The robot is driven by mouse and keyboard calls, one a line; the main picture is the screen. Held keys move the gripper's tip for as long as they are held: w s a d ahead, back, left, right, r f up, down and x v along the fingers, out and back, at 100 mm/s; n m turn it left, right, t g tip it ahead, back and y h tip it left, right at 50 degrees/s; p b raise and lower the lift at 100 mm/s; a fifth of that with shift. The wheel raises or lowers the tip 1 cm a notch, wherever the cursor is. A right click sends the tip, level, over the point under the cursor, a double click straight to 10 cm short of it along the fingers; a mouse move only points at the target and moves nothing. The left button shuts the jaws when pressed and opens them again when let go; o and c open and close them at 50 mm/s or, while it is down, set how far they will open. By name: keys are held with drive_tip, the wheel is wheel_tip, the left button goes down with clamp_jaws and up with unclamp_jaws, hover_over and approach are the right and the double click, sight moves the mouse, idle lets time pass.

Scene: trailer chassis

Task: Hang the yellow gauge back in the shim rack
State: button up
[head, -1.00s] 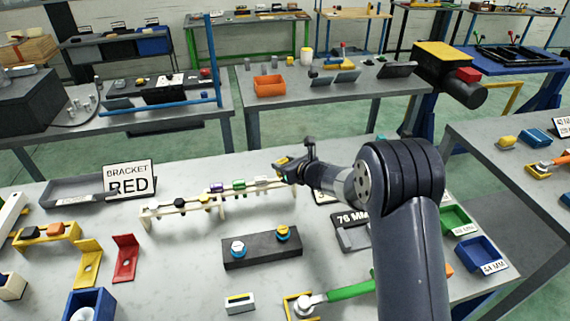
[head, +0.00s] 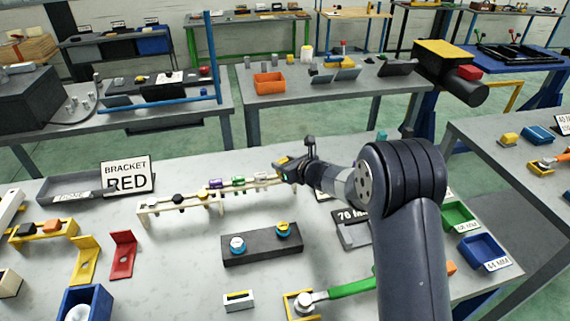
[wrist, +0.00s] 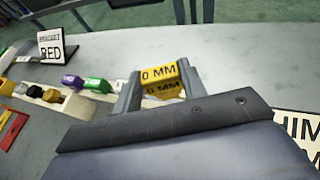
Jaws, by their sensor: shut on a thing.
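The yellow gauge (wrist: 161,78), with black lettering that reads "0 MM" where visible, is between the two fingers of my gripper (wrist: 160,88) in the wrist view. The gripper is shut on it. In the head view my gripper (head: 284,166) is at the right end of the cream shim rack (head: 165,208), and only a little yellow shows there. The rack also shows in the wrist view (wrist: 72,104), left of the gripper. It holds several coloured gauges, including black, yellow, purple, green and white ones. I cannot tell whether the held gauge touches the rack.
A "BRACKET RED" sign (head: 127,174) stands behind left. A grey tray with a "76 MM" label (head: 352,232) is to the right, partly behind my arm.

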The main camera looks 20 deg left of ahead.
drive_tip(key=o, duration=1)
drive_tip(key=shift+r+p, duration=0.15)
drive_tip(key=shift+p, duration=0.15)
drive_tip(key=shift+r+p, duration=0.6)
drive_tip(key=shift+p, duration=0.2)
drive_tip(key=b+v, duration=0.3)
drive_tip(key=v, duration=0.9)
drive_tip(key=shift+f+b, duration=0.2)
drive_tip(key=shift+b, duration=0.1)
drive_tip(key=p+x, duration=0.1)
drive_tip(key=x, duration=0.7)
drive_tip(key=p+x, duration=0.1)
drive_tip(key=x, duration=0.3)
drive_tip(key=shift+f+p, duration=0.35)
drive_tip(key=shift+f+b, duration=0.2)
drive_tip(key=shift+b, duration=0.4)
